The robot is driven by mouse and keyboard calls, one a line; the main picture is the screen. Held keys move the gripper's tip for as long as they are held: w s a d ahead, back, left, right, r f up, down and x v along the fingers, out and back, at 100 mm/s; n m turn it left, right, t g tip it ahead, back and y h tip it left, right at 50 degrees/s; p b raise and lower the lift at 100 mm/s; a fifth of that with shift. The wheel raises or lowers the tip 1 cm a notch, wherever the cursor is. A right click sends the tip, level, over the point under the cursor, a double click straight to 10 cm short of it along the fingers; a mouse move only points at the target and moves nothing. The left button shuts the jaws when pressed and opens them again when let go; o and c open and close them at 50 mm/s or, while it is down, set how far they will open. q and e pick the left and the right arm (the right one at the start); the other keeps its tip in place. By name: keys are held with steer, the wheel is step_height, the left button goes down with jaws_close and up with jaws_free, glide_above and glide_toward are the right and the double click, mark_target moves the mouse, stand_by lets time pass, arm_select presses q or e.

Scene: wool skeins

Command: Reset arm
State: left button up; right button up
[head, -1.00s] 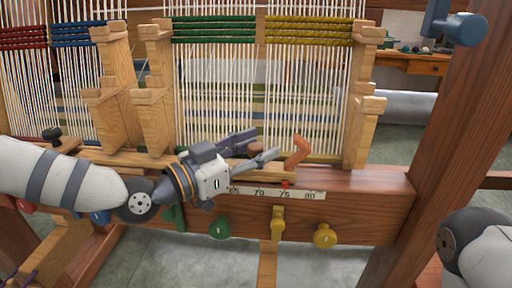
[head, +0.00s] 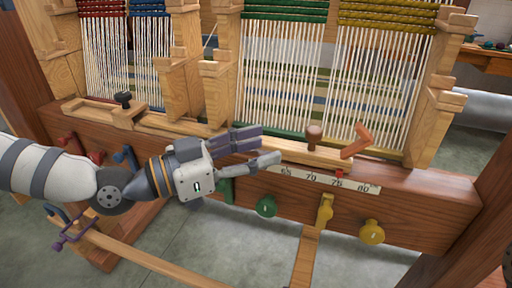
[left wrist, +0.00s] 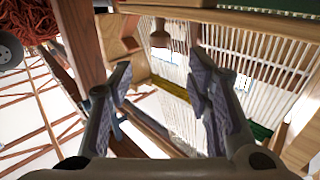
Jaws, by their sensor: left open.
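My left gripper (head: 270,146) is open and empty, in front of the loom's front beam. Its fingers point right, left of a brown round knob (head: 314,135) on a wooden slide bar. An orange-brown angled lever (head: 357,141) stands at the bar's right end, apart from the fingers. In the left wrist view the two open fingers of the left gripper (left wrist: 163,75) have nothing held between them; pale warp threads (left wrist: 270,60) show beyond. My right gripper is not in view.
Below are a green knob (head: 266,206) and yellow knobs (head: 372,231). A slide with a black knob (head: 123,98) lies at left. Red yarn (left wrist: 32,22) shows in the wrist view.

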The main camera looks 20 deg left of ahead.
arm_select(q)
steer(key=s+d+f+n+g+y+p, duration=0.1)
steer(key=s+f+n+g+y, duration=0.15)
steer(key=s+f, duration=0.45)
steer(key=s+d+f+n+g+y, duration=0.1)
steer(key=s+d+f+n+g, duration=0.2)
steer(key=f, duration=0.5)
steer(key=s+f+n+g+y+p, duration=0.1)
steer(key=s+f+g+y, duration=0.15)
steer(key=s+f, duration=0.5)
steer(key=s+a+f+n+g+y, duration=0.1)
steer(key=s+a+f+g+y, duration=0.1)
steer(key=s, duration=0.4)
steer(key=s+a+f+n+g+y, duration=0.1)
steer(key=s+a+f+g+y, duration=0.1)
steer(key=s+a, duration=0.4)
steer(key=s+a+f+n+g+y+p, duration=0.1)
steer(key=s+a+f+g+y, duration=0.1)
steer(key=s, duration=0.6)
steer(key=a+f+g, duration=0.1)
steer(key=a+f, duration=0.1)
steer(key=a, duration=0.1)
steer(key=shift+s+f+y, duration=0.2)
steer(key=shift+f+y, duration=0.1)
steer(key=shift+y, duration=0.1)
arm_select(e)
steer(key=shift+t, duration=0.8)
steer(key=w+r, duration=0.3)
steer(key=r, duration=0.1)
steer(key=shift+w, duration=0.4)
